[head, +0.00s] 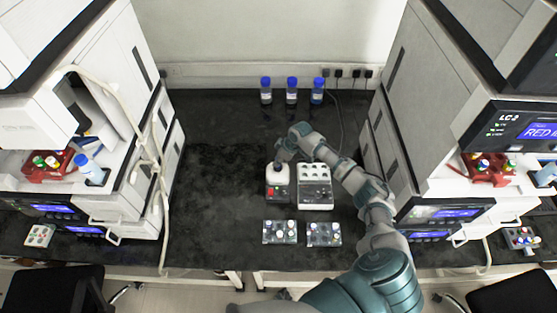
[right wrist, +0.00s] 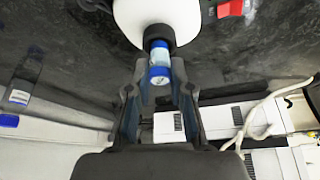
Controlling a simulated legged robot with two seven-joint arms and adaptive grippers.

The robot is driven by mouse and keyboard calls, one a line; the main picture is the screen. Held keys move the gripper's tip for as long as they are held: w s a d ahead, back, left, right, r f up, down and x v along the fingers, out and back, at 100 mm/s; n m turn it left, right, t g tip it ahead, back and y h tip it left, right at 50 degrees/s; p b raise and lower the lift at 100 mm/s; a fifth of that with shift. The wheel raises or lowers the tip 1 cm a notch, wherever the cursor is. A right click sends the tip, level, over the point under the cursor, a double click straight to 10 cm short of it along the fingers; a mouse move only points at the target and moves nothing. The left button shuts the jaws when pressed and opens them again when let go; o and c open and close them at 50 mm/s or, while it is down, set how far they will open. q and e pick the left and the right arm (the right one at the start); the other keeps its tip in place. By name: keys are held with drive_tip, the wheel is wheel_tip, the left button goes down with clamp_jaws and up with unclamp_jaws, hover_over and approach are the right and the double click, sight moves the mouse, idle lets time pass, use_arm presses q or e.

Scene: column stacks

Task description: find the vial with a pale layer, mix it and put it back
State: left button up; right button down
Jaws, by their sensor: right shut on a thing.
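My right gripper (head: 281,157) is over the vortex mixer (head: 278,188), a white unit with a red switch, on the dark bench. In the right wrist view my right gripper (right wrist: 159,84) is shut on a small vial (right wrist: 159,55) with a blue cap. The vial's far end is at the black cup (right wrist: 159,36) of the mixer; I cannot tell how firmly they touch. No layer can be made out in the vial. Two small vial racks, the left one (head: 270,238) and the right one (head: 313,240), lie at the bench front. My left gripper is not in view.
A white block with round wells (head: 316,200) stands right beside the mixer. Three blue-capped bottles (head: 291,93) stand at the back. Tall instrument stacks (head: 105,115) flank the bench, with hoses on the left. The bench left of the mixer is clear.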

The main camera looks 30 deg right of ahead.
drive_tip(key=shift+f, duration=0.2)
drive_tip(key=shift+f, duration=0.25)
drive_tip(key=shift+f, duration=0.35)
idle(2.0)
idle(0.4)
wheel_tip(320, 180, up, 6)
drive_tip(key=p, duration=0.6)
drive_tip(key=shift+r, duration=0.1)
idle(0.3)
